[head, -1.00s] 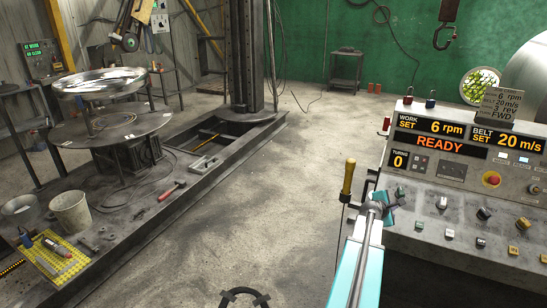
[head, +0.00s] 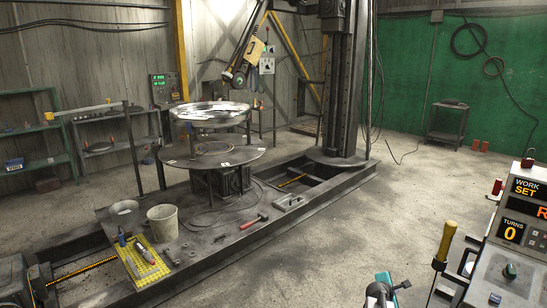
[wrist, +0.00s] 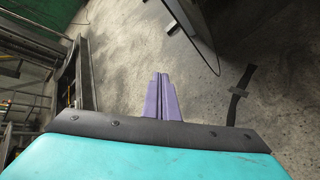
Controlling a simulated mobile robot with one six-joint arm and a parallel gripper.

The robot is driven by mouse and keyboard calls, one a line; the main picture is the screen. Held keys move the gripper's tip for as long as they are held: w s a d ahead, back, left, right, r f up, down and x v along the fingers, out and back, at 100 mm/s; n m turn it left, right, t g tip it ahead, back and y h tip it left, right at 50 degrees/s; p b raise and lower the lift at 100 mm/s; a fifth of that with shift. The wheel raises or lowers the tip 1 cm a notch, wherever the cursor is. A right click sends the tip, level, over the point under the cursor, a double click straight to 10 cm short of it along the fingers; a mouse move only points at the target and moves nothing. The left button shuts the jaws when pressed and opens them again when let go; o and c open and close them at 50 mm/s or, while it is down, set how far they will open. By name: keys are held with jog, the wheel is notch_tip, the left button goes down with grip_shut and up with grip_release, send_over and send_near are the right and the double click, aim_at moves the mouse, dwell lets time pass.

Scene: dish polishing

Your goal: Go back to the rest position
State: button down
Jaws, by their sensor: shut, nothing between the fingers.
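My gripper (wrist: 161,98) shows in the wrist view as two purple fingers side by side, shut and empty, over bare grey floor. Nothing touches the fingers. In the head view, only the teal and dark end of my arm shows at the bottom edge, right of centre; the fingers cannot be made out there. The shiny metal dish (head: 210,111) sits on its support above the round turntable (head: 235,158), well away from my arm. The control console (head: 515,255) stands at the right edge, partly cut off, near my arm.
The long dark machine base (head: 290,215) carries a bucket (head: 163,222), a red hammer (head: 254,221) and a yellow mat (head: 133,262). Open floor lies between base and console. A black mark (wrist: 240,90) is on the floor.

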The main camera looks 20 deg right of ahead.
jog(key=w+a+f+n+y+b, duration=0.1)
jog(key=w+a+f+y, duration=0.15)
jog(key=a+f, duration=0.6)
jog(key=w+a+f+y, duration=0.1)
jog(key=w+a+f, duration=0.3)
jog(key=a, duration=0.8)
jog(key=s+a+f+g+y+b, duration=0.1)
jog(key=s+a+f, duration=0.2)
jog(key=a+f, duration=0.35)
jog(key=s+a+f+y, duration=0.1)
jog(key=s+a+f, duration=0.25)
jog(key=a, duration=0.55)
jog(key=s+a+f+m+g+y+b, duration=0.1)
jog(key=s+a+f+m+g, duration=0.1)
jog(key=s+a+f, duration=0.4)
jog(key=s+a+f+m+g+y, duration=0.1)
jog(key=s+a+f+m+g, duration=0.15)
jog(key=s+a, duration=0.65)
jog(key=s+a+r+m+g+y, duration=0.2)
jog(key=s+a+m+g, duration=0.2)
jog(key=s+a+m, duration=0.3)
jog(key=shift+s+a+r+m, duration=0.25)
jog(key=shift+s+m, duration=0.6)
jog(key=shift+s, duration=1.15)
jog(key=shift+d+g+y, duration=0.15)
jog(key=shift+g+y, duration=0.1)
